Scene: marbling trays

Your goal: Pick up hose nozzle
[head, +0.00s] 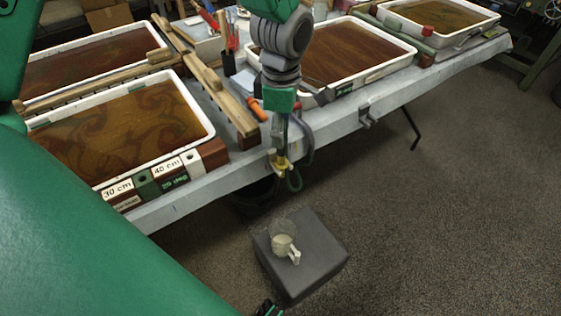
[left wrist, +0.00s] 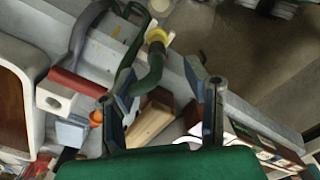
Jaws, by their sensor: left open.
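The hose nozzle is a yellow fitting (head: 282,163) on a dark green hose at the table's front edge in the head view. In the left wrist view, the yellow nozzle (left wrist: 157,37) lies beyond my fingertips, with the curved green hose (left wrist: 150,76) running back between the fingers. My left gripper (head: 280,133) points down just above the nozzle in the head view. In the left wrist view it (left wrist: 159,90) is open, one finger on each side of the hose; contact cannot be told.
White trays of brown liquid (head: 205,112) stand on the grey table, with wooden rails (head: 235,112) between. An orange-handled tool (head: 254,107) lies near the gripper. A dark stool (head: 320,252) bearing a clear cup (head: 281,240) stands below. The floor to the right is clear.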

